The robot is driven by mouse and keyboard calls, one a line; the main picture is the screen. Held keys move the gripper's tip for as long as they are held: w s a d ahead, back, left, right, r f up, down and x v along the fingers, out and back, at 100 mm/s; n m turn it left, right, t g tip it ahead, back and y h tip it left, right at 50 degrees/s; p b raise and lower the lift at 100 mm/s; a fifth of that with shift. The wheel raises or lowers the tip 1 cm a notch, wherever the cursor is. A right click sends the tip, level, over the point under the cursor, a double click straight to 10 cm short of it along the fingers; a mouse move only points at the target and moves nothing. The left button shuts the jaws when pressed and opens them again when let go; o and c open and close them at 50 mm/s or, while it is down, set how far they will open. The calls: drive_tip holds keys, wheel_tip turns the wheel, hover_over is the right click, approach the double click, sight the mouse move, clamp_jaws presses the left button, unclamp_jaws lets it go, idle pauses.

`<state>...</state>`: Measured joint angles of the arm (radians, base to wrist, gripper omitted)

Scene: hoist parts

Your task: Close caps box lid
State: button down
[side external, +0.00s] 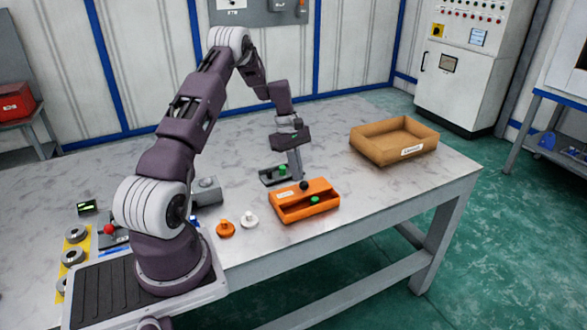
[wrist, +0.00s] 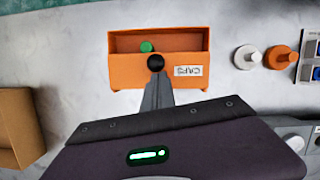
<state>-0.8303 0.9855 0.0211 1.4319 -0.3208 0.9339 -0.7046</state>
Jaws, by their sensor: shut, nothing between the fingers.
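The orange caps box (side external: 308,211) sits near the table's front edge; it also shows at the top of the wrist view (wrist: 125,73). Its lid (wrist: 191,58) carries a black knob (wrist: 156,63), which also shows in the side view (side external: 304,186). The box is partly open, and a green cap (wrist: 147,46) shows in the open part. My gripper (side external: 297,177) points down and is shut and empty, right beside the knob. In the wrist view the fingertips (wrist: 157,80) are just below the knob; I cannot tell whether they touch it.
A white cap (side external: 249,219) and an orange cap (side external: 225,229) stand left of the box. A dark holder with a green part (side external: 270,178) is behind my gripper. A tan bin (side external: 375,150) stands at the back right. The table right of the box is clear.

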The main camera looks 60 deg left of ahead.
drive_tip(key=d, duration=0.5)
drive_tip(key=shift+d, duration=0.1)
